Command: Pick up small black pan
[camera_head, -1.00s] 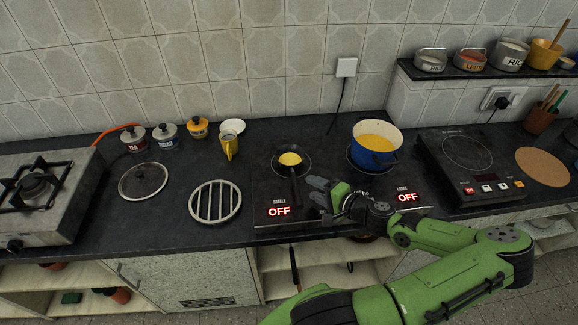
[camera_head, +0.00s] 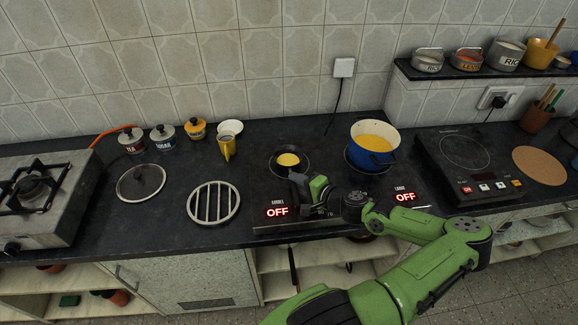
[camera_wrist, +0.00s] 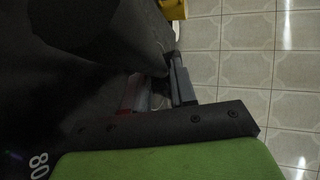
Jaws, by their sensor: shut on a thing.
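The small black pan (camera_head: 276,164) sits on the left part of the black two-plate hob, with a round yellow content (camera_head: 288,160) in it. Its handle points toward the counter's front edge and is mostly hidden by my gripper. My gripper (camera_head: 297,187) is at the handle, just in front of the pan, shut on it. The pan looks level and at the hob; I cannot tell whether it is lifted at all. In the wrist view my gripper (camera_wrist: 158,92) meets a large dark shape, dim and hard to make out.
A blue pot (camera_head: 372,147) with yellow content stands right of the pan, close to my arm. A round metal grate (camera_head: 214,203) and a glass lid (camera_head: 141,182) lie to the left. The hob's red displays read OFF.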

